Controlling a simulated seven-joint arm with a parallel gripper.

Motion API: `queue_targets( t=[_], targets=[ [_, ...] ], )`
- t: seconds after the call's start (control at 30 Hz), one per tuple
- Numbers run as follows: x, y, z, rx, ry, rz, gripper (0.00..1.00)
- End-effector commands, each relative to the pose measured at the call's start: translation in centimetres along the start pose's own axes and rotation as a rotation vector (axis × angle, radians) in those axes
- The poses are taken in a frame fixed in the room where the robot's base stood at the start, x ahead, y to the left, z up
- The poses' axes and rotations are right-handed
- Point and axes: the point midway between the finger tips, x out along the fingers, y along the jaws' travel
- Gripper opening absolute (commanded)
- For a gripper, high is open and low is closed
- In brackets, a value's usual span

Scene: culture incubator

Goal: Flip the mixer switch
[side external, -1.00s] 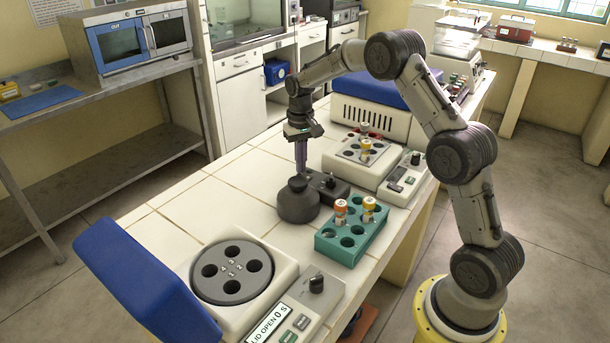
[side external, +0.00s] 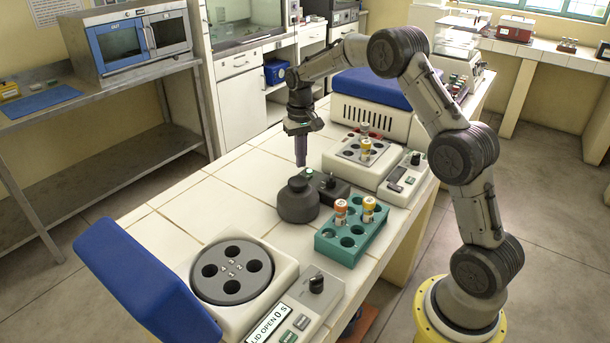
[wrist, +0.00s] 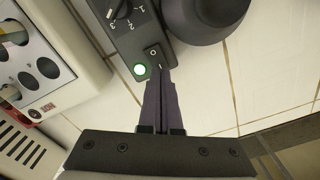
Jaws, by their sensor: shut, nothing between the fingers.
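The mixer is a dark box (side external: 334,191) with a round dark grey head (side external: 298,205) on the white tiled bench.
A teal rack (side external: 345,247) with orange- and yellow-capped tubes stands in front of the mixer. A white device with wells (side external: 350,168) stands behind. An open-lidded centrifuge (side external: 285,277) stands at the front. Bare bench tiles (side external: 205,208) lie left of the mixer.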

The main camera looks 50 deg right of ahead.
Motion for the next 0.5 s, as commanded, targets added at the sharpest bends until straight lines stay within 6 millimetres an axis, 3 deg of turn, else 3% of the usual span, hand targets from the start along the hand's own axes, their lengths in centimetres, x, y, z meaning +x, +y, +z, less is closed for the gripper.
queue_targets(
  t=[0.5],
  targets=[
    [-3.8, 0.0, -0.1, 0.0, 0.003, -0.001, 0.0]
  ],
)
